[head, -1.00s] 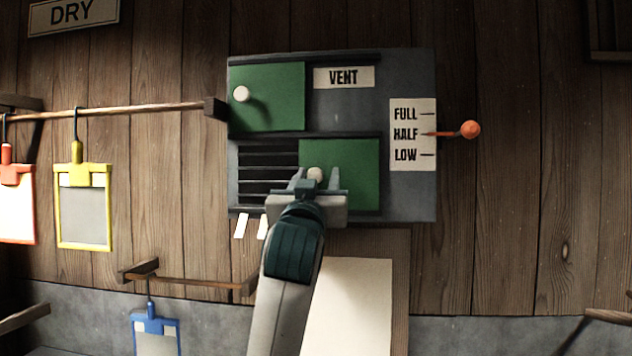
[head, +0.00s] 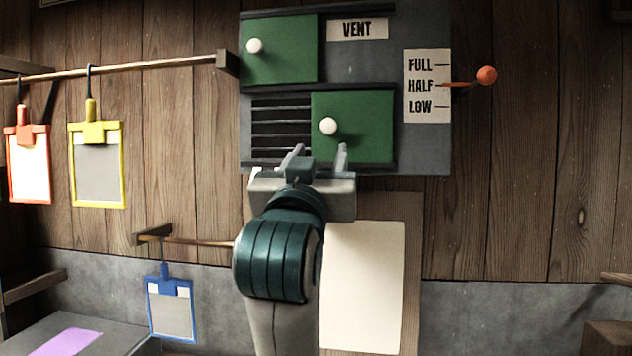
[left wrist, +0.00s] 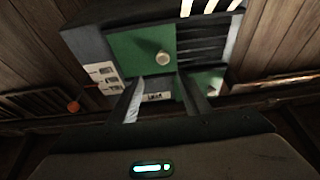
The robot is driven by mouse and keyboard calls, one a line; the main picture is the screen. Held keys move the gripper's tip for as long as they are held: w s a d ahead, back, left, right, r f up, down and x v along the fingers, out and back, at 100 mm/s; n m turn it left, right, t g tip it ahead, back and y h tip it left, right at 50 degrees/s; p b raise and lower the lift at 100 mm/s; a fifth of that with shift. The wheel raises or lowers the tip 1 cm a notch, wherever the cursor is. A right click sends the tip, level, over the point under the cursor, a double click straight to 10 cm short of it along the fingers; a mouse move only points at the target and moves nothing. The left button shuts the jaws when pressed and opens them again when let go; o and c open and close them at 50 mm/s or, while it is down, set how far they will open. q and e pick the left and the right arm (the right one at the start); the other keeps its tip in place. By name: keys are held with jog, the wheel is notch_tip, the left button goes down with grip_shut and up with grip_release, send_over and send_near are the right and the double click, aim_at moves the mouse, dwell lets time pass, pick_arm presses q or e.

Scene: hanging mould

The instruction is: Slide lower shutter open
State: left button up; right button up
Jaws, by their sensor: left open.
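The lower shutter (head: 365,128) is a green panel with a white knob (head: 327,126). It sits at the right of its track, with dark louvres (head: 280,128) uncovered to its left. My left gripper (head: 320,153) is open and empty, its fingertips just below the knob in the head view and apart from it. In the left wrist view, which is turned over, the lower shutter (left wrist: 135,55) and knob (left wrist: 163,58) show beyond the open fingers (left wrist: 162,92). My right gripper is not in view.
The upper green shutter (head: 295,60) sits at the left of its track. An orange-tipped lever (head: 486,75) points near HALF. A rod (head: 130,69) with orange and yellow frames hangs left; a blue frame (head: 172,310) hangs lower. A pale sheet (head: 362,285) is below the vent.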

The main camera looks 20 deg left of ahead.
pick_arm(q)
jog(key=v, duration=0.3)
jog(key=shift+s+d+b, duration=0.1)
jog(key=shift+s+b, duration=0.05)
jog(key=shift+b, duration=0.25)
jog(key=shift+f, duration=0.15)
